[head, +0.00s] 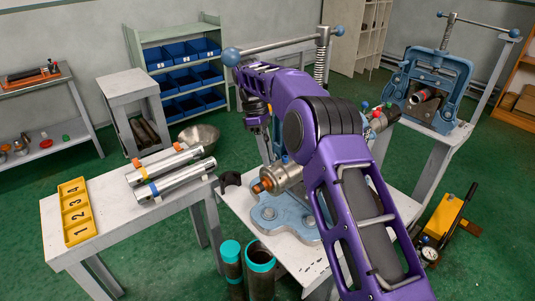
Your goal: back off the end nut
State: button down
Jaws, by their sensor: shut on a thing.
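The blue pipe vise (268,214) stands on the middle white table. A metal pipe assembly lies in it, sloping from lower left to upper right. An orange-brown end piece (262,187), which may be the end nut, is at its near left end, with a silver collar (287,174) behind it. My purple arm crosses in front and hides the middle of the assembly. My dark gripper (257,122) points down, above and apart from the orange-brown end. Its fingertips are small and partly hidden. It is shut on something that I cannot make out.
The vise's cross bar (285,45) and screw rise close behind my arm. Fittings with coloured knobs (376,112) show at right. Two silver cylinders (170,172) and a yellow numbered tray (76,212) lie on the left table. Teal-rimmed tubes (260,272) stand in front.

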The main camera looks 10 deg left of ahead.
jog(key=shift+w+d+f, duration=0.1)
jog(key=shift+d, duration=0.15)
jog(key=c, duration=0.9)
grip_release()
jog(key=shift+a, duration=0.1)
